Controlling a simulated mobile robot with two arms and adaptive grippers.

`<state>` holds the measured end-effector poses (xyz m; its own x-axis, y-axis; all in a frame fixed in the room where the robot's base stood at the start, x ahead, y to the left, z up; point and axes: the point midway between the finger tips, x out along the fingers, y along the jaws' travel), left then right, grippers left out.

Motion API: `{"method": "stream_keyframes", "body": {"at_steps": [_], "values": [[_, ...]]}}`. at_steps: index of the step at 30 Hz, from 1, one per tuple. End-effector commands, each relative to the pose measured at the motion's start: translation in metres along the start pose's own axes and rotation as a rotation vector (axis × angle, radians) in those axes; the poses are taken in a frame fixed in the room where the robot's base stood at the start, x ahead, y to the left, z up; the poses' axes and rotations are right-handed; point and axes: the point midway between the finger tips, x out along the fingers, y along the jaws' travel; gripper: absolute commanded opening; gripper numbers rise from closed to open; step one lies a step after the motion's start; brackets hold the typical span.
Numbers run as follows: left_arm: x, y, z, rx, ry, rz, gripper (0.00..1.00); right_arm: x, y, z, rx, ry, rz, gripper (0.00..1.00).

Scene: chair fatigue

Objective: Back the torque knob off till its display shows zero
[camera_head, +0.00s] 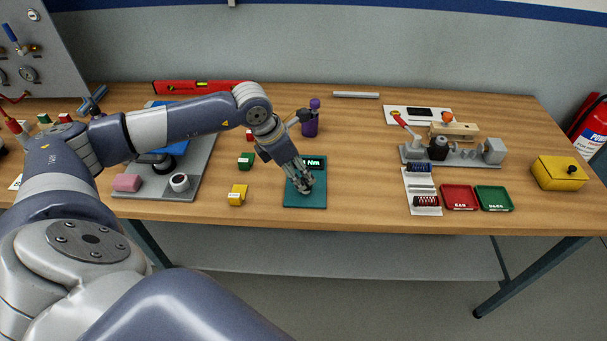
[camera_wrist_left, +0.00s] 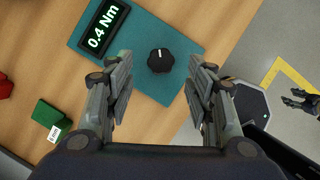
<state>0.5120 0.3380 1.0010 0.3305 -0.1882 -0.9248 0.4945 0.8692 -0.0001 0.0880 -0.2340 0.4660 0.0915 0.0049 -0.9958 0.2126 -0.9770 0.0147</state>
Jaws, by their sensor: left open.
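The torque knob (camera_wrist_left: 160,61) is black and round with a white pointer mark, set on a teal panel (camera_wrist_left: 175,25). Its display (camera_wrist_left: 103,27) reads 0.4 Nm in the left wrist view. In the head view the teal panel (camera_head: 306,198) lies flat near the table's front edge, and the display (camera_head: 314,163) shows only partly. My left gripper (camera_head: 303,187) is over the panel and hides the knob there. In the left wrist view my left gripper (camera_wrist_left: 160,85) is open, with its fingers on either side of the knob and apart from it.
A spring tray (camera_head: 422,180), red tray (camera_head: 460,198) and green tray (camera_head: 494,199) lie to the right. The table between is clear.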

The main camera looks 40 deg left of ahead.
Motion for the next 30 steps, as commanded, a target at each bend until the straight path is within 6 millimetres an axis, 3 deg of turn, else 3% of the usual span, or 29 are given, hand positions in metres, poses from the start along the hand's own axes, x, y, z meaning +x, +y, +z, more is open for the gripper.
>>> {"method": "stream_keyframes", "body": {"at_steps": [9,19,25,30], "values": [[0.039,-0.001,0.001,0.0,-0.001,-0.002,0.49,-0.013,0.001,-0.001,0.0,0.0,0.0,0.47],[0.043,-0.001,0.001,0.001,-0.002,-0.001,0.49,-0.012,0.001,-0.001,0.0,0.0,0.001,0.47],[0.043,-0.001,0.001,0.001,-0.002,-0.001,0.05,-0.012,0.002,-0.001,0.0,0.0,0.002,0.47],[0.043,-0.001,0.001,-0.002,-0.002,0.001,0.05,-0.011,0.002,-0.001,-0.001,-0.001,0.003,0.47]]}}
